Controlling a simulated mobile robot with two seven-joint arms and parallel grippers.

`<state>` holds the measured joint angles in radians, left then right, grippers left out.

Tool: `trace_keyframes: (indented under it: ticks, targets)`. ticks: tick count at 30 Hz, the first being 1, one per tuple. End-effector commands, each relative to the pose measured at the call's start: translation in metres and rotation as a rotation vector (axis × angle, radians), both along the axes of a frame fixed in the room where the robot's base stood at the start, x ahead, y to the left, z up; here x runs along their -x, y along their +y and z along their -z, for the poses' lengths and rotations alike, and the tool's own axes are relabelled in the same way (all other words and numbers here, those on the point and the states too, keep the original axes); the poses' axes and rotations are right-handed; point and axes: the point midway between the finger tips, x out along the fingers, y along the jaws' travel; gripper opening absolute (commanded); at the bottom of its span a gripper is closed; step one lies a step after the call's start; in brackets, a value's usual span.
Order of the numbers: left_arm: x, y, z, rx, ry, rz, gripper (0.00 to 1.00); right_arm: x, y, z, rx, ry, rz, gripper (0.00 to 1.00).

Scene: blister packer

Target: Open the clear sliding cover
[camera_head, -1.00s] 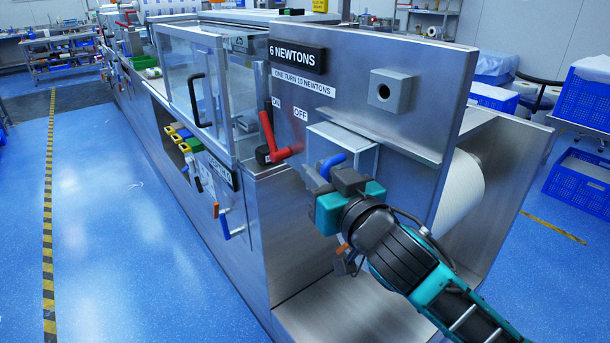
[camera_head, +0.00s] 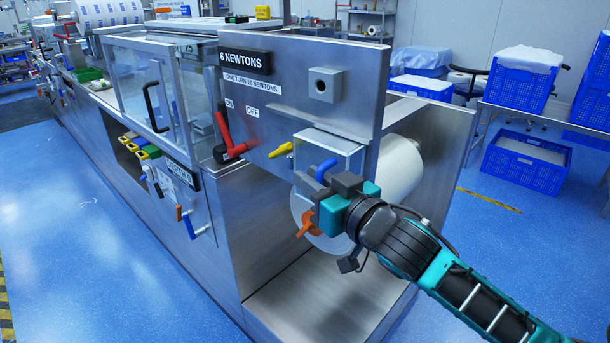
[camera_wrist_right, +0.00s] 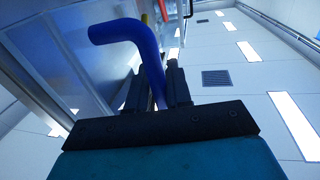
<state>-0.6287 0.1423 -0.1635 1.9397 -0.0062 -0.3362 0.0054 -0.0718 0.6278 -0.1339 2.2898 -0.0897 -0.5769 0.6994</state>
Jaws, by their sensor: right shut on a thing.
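The clear sliding cover (camera_head: 342,148) is a clear box-shaped guard on the steel end panel, below the grey square block. Its bent blue handle (camera_head: 326,167) sticks out towards me and also shows large in the right wrist view (camera_wrist_right: 128,32). My right gripper (camera_head: 326,182) is shut on the blue handle, with its dark fingers either side of it in the right wrist view (camera_wrist_right: 160,88). A yellow knob (camera_head: 281,150) stands uncovered left of the cover. An orange lever (camera_head: 308,223) shows below it, in front of a white roll. My left gripper is not in view.
A red lever (camera_head: 224,130) sits left of the yellow knob by the ON and OFF labels. A larger clear guard with a black handle (camera_head: 151,107) is further left. The white roll (camera_head: 400,169) is behind my right wrist.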

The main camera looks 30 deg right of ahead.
Motion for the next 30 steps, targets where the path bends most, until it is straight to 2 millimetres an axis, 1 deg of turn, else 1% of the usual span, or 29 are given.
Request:
trace_keyframes:
  ticks: [1, 2, 3, 4, 11, 14, 17, 29, 30]
  targets:
    - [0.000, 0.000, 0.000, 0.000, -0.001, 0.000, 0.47, 0.000, 0.000, 0.002, -0.002, 0.004, 0.000, 0.00]
    - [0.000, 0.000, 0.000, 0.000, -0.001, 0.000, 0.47, 0.000, 0.000, 0.002, -0.003, 0.003, 0.000, 0.20]
    - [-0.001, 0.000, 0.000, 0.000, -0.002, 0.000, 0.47, 0.000, 0.000, 0.002, -0.003, 0.003, 0.000, 0.24]
    - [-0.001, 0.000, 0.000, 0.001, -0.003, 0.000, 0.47, 0.000, 0.000, 0.002, -0.003, 0.002, 0.000, 0.25]
    - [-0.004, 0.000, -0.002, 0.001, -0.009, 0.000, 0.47, 0.000, 0.000, 0.000, -0.002, -0.001, 0.000, 0.25]
    - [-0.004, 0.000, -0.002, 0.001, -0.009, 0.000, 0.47, 0.004, -0.001, 0.001, -0.002, -0.001, 0.000, 0.25]
    - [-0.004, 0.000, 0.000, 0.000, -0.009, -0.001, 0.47, 0.013, -0.002, 0.001, -0.002, 0.000, 0.000, 0.25]
    - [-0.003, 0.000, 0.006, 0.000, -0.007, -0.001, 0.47, 0.071, -0.011, 0.002, -0.002, 0.002, 0.001, 0.25]
    - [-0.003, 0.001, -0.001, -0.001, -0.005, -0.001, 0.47, 0.075, -0.012, -0.002, -0.004, 0.005, 0.001, 0.25]
